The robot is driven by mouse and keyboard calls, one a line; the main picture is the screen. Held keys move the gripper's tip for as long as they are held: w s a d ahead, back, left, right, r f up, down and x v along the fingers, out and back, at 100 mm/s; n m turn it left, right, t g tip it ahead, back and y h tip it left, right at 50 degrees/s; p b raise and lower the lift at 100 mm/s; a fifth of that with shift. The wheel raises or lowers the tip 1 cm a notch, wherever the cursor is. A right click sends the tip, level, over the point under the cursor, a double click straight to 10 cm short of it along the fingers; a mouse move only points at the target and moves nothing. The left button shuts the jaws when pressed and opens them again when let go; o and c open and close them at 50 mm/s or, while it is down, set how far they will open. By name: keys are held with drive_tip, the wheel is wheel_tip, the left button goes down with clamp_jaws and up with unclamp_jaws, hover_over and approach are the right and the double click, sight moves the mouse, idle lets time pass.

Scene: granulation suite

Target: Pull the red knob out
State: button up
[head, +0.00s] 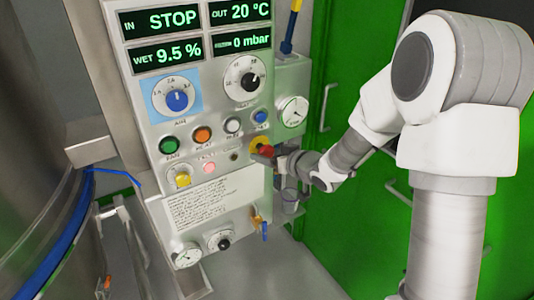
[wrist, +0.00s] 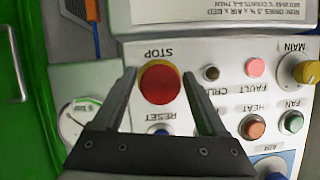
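The red knob (head: 265,150), a round mushroom-shaped button on a yellow backing, sits on the right side of the grey control panel (head: 213,202). In the wrist view, which shows the panel upside down, the red knob (wrist: 160,84) is labelled STOP. My gripper (wrist: 158,73) is open, with one finger on each side of the knob. Narrow gaps seem to show between the fingers and the knob; contact is not clear. In the head view my gripper (head: 267,157) is at the panel and partly covers the knob.
Near the knob are a blue button (head: 260,117), a white button (head: 233,125), a pressure gauge (head: 292,111) and a yellow selector (head: 183,180). A green door (head: 345,235) stands to the right, a steel vessel (head: 40,150) to the left.

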drive_tip(key=shift+o, duration=0.6)
drive_tip(key=shift+w, duration=0.1)
drive_tip(key=shift+r, duration=0.1)
drive_tip(key=p+v, duration=0.2)
drive_tip(key=v, duration=1.5)
drive_tip(key=shift+s, duration=0.2)
drive_tip(key=shift+r, duration=0.1)
